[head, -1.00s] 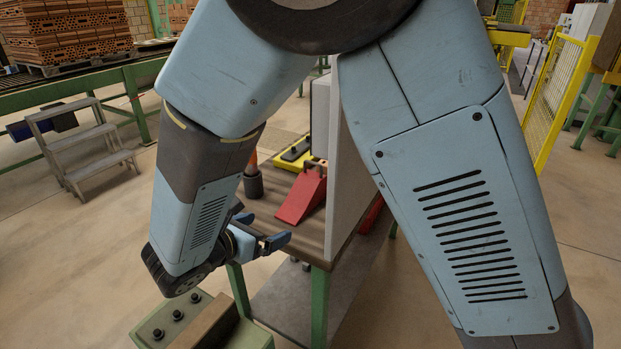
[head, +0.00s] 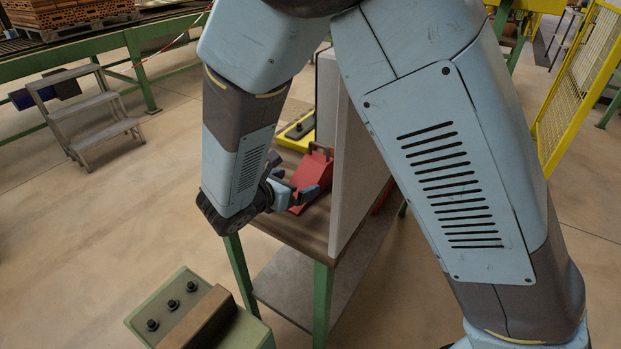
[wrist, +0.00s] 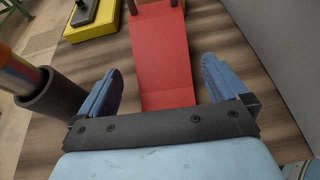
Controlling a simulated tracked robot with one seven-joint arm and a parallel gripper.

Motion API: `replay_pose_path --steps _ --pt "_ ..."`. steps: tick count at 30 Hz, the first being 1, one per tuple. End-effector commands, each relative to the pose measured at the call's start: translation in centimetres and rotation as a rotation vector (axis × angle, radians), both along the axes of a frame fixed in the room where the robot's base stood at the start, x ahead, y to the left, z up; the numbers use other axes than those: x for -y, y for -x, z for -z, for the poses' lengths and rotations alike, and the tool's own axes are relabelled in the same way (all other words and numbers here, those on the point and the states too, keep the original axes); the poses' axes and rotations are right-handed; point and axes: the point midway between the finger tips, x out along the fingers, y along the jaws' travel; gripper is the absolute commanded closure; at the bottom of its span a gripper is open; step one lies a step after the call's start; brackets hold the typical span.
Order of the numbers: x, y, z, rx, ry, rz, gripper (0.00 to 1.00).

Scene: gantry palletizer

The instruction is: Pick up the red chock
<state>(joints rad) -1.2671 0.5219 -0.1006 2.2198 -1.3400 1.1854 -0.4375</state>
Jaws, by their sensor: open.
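The red chock (head: 317,170) lies on the wooden top of a green-legged table (head: 285,222), partly hidden behind my gripper in the head view. It is a wedge, and its thin end points toward my gripper in the wrist view (wrist: 161,55). A dark handle shows at its far, taller end. My gripper (head: 294,177) is open and empty, low over the table. In the wrist view its two blue fingers (wrist: 162,72) are spread, one on each side of the chock's near end.
A grey upright panel (head: 350,150) stands close to the right of the chock. A dark cylinder (wrist: 52,95) holding an orange item stands close by the left finger. A yellow block with a black part (wrist: 92,18) lies beyond it.

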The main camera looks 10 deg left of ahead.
Motion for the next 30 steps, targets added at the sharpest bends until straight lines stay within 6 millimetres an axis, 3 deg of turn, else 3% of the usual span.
replay_pose_path --steps 10,19,26,30 --pt "0.9 -1.6 0.9 -0.001 0.002 0.002 0.0" --pt "2.4 -4.7 2.6 -0.001 0.002 0.002 0.0" --pt "2.5 -5.0 2.7 0.0 0.0 0.001 0.0" --pt "2.5 -5.0 2.7 0.001 0.001 0.001 0.11"
